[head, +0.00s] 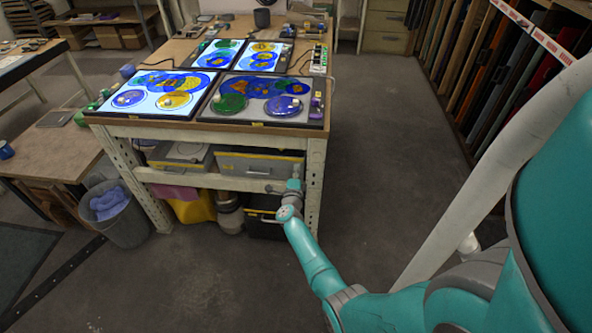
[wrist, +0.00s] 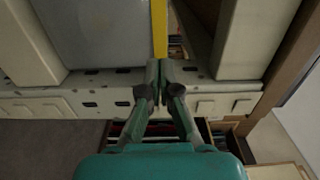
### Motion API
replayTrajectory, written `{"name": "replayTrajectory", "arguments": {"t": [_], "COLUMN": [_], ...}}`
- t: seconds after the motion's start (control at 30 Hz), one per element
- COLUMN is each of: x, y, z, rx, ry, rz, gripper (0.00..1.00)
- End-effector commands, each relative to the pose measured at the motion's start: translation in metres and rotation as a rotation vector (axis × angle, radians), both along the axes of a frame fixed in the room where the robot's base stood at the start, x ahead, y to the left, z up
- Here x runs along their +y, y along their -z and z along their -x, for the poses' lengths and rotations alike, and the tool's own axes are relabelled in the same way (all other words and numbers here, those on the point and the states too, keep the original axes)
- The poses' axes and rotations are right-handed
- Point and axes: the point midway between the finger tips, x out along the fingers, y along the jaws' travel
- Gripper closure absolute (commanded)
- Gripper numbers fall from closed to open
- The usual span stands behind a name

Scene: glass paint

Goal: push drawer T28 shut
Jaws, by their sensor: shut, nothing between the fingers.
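No label reading T28 can be made out in either view. A grey drawer-like box with yellow trim (head: 258,166) sits under the workbench, at its right end. A second grey box (head: 180,156) is to its left. My gripper (head: 294,184) is at the bench's right front leg, close to the right box's lower right corner. In the wrist view my gripper (wrist: 161,65) is shut and empty, with its fingertips by a pale slotted rail (wrist: 100,85). A grey panel (wrist: 95,35) with a yellow edge strip (wrist: 159,28) lies just beyond. Contact cannot be told.
The workbench leg (head: 315,180) stands right beside my gripper. Glass panels on light boxes (head: 150,95) cover the bench top. A bin (head: 118,215) stands at the left. A rack of coloured sheets (head: 485,75) is at the right. The floor (head: 365,130) right of the bench is clear.

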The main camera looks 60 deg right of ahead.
Motion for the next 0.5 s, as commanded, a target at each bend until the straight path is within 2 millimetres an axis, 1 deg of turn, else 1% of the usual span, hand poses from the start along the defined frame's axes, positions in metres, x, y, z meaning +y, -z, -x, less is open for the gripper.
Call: {"name": "replayTrajectory", "arguments": {"t": [0.27, 0.5], "x": [0.028, 0.063], "y": [0.002, 0.002], "z": [0.012, 0.027], "rx": [0.003, 0.003], "ry": [-0.002, -0.003], "rz": [-0.001, -0.001], "gripper": [1.00, 1.00]}}
